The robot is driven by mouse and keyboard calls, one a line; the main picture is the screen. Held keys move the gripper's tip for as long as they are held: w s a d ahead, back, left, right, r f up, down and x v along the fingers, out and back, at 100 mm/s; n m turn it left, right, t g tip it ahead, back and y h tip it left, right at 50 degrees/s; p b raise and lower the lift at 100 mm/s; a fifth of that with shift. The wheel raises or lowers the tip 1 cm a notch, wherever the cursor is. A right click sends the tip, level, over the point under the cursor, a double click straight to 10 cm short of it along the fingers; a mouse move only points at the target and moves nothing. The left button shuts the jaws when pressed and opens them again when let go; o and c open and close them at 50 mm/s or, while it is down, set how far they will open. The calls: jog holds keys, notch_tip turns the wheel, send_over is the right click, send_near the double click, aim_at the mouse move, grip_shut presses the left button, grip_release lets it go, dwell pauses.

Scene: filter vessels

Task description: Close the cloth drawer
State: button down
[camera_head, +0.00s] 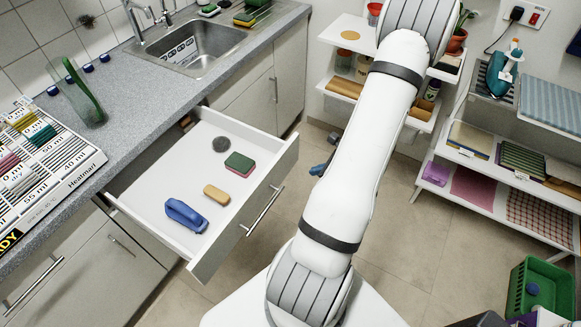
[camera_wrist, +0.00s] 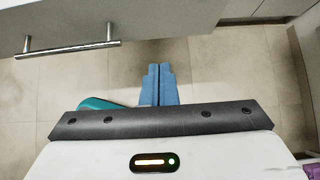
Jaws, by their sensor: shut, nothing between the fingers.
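The open drawer (camera_head: 160,205) sticks well out from under the grey counter in the head view. Its white front carries a metal bar handle (camera_head: 263,210). Inside lie a blue brush-like object (camera_head: 185,215), a tan block (camera_head: 216,194), a green and red sponge (camera_head: 239,164) and a dark round scrubber (camera_head: 221,144). My gripper (camera_head: 322,168) is mostly hidden behind my arm, beyond the drawer's right corner and apart from it. In the wrist view my blue fingers (camera_wrist: 158,84) are together and empty above the floor. A grey front with a bar handle (camera_wrist: 70,48) shows there at upper left.
The counter (camera_head: 135,90) holds a sink (camera_head: 195,50) and a striped measuring chart (camera_head: 45,160). Shelves with cloths (camera_head: 500,185) stand at the right. A green crate (camera_head: 545,288) sits at lower right. Tiled floor is clear between drawer and shelves.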

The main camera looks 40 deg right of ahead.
aim_at(283, 170)
jog(key=w+a+f, duration=0.1)
jog(key=w, duration=0.1)
jog(key=w+a+f+p, duration=0.1)
jog(key=w+f, duration=0.1)
jog(key=w, duration=0.1)
jog(key=w+a+f+p, duration=0.1)
jog(key=w+f, duration=0.1)
jog(key=shift+w, duration=0.4)
jog(key=shift+w+a+p, duration=0.1)
jog(key=shift+w+p, duration=0.2)
jog(key=shift+w, duration=0.15)
